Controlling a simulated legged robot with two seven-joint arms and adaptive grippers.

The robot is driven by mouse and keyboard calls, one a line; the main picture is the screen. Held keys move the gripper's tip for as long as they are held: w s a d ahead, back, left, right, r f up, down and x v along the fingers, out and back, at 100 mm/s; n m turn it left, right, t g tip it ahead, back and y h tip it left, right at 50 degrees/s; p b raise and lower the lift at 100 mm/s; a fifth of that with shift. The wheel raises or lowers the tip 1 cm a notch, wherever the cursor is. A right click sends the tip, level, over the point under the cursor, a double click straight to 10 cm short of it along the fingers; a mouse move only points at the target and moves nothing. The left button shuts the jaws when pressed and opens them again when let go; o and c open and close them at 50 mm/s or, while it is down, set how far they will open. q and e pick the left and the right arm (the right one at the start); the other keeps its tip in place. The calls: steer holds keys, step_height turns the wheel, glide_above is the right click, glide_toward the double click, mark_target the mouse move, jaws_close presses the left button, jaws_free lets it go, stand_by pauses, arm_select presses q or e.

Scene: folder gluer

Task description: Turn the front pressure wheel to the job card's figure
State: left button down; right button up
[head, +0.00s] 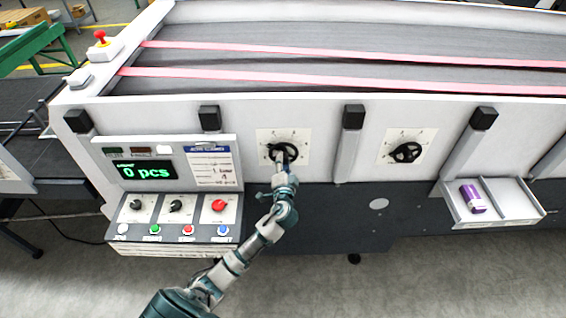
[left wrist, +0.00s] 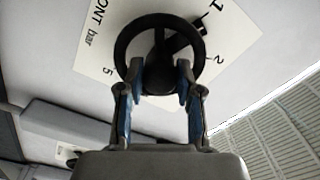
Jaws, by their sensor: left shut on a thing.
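The front pressure wheel (head: 295,150) is a black handwheel on a white dial plate on the machine's front wall. In the left wrist view the wheel (left wrist: 121,45) fills the top middle, over a dial (left wrist: 95,65) lettered "ONT bar" with figures 1, 2 and 5 showing. A black pointer behind the rim reaches up and right, between 1 and 2. My left gripper (left wrist: 160,82) is shut on the wheel's lower middle, a blue-padded finger on each side. It also shows in the head view (head: 281,163). The job card (head: 212,166) is too small to read surely. My right gripper is not in view.
A second black wheel (head: 405,152) sits on its own dial to the right. A control panel (head: 175,215) with knobs and buttons juts out at the left, below a "0 pcs" display (head: 145,172). A white tray (head: 515,205) holding a purple item (head: 472,198) juts out at the right.

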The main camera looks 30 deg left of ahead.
arm_select(q)
steer(key=c, duration=1.1)
jaws_free()
steer(key=o, duration=0.3)
steer(key=shift+w+f, duration=0.1)
steer(key=shift+o, duration=0.2)
steer(key=shift+w, duration=0.1)
steer(key=v, duration=1.2)
steer(key=shift+f, duration=0.1)
